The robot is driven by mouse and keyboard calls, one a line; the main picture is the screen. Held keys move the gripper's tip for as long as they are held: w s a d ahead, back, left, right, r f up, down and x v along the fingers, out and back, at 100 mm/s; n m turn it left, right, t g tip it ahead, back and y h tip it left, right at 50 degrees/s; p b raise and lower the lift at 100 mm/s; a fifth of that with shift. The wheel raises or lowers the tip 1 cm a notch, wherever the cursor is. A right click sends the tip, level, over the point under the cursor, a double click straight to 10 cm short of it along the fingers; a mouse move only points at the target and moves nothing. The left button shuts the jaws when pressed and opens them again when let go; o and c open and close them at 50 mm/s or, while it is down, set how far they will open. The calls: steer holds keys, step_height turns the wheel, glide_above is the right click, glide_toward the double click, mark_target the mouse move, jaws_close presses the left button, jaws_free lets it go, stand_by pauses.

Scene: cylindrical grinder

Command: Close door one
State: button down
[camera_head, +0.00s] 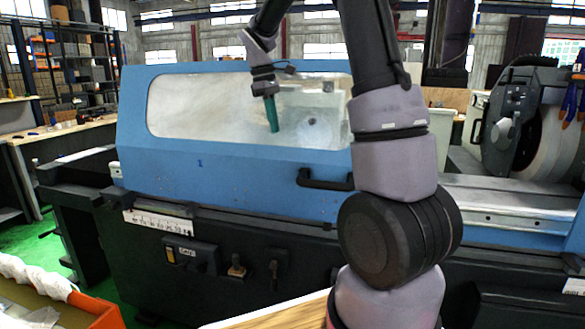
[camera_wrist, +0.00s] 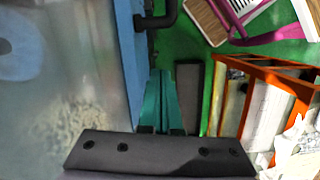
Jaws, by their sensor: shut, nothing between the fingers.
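Door one (camera_head: 200,178) is a blue sliding panel with a large clear window and a small "1" on it. It stands at the left and middle of the machine front; its right edge is hidden behind my arm. Its black bar handle (camera_head: 322,181) is at the lower right. My gripper (camera_head: 273,128), with teal fingers, is shut and empty, pointing down in front of the window, above and left of the handle. In the wrist view, my gripper (camera_wrist: 170,72) is beside the blue door face (camera_wrist: 130,50), apart from the handle (camera_wrist: 158,22).
To the right, a bare metal rail (camera_head: 510,203) and a grinding wheel unit (camera_head: 540,120) are exposed. Control levers (camera_head: 237,268) are below the door. An orange-edged crate (camera_head: 105,315) stands at the lower left; it also shows in the wrist view (camera_wrist: 250,100).

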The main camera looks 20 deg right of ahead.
mark_target(292, 167)
steer(key=shift+n+g+h, duration=0.4)
steer(key=shift+n+g, duration=0.1)
steer(key=shift+n, duration=0.4)
steer(key=f, duration=0.4)
steer(key=w+d+f, duration=0.1)
steer(key=f, duration=0.3)
steer(key=d+f, duration=0.1)
steer(key=f, duration=0.4)
steer(key=shift+w+d, duration=0.15)
steer(key=shift+w, duration=0.05)
steer(key=shift+s+d+f, duration=0.2)
steer(key=shift+s+d, duration=0.6)
steer(key=shift+d, duration=0.2)
steer(key=shift+s+d+f, duration=0.15)
steer(key=shift+s+d, duration=0.15)
steer(key=shift+d, duration=0.25)
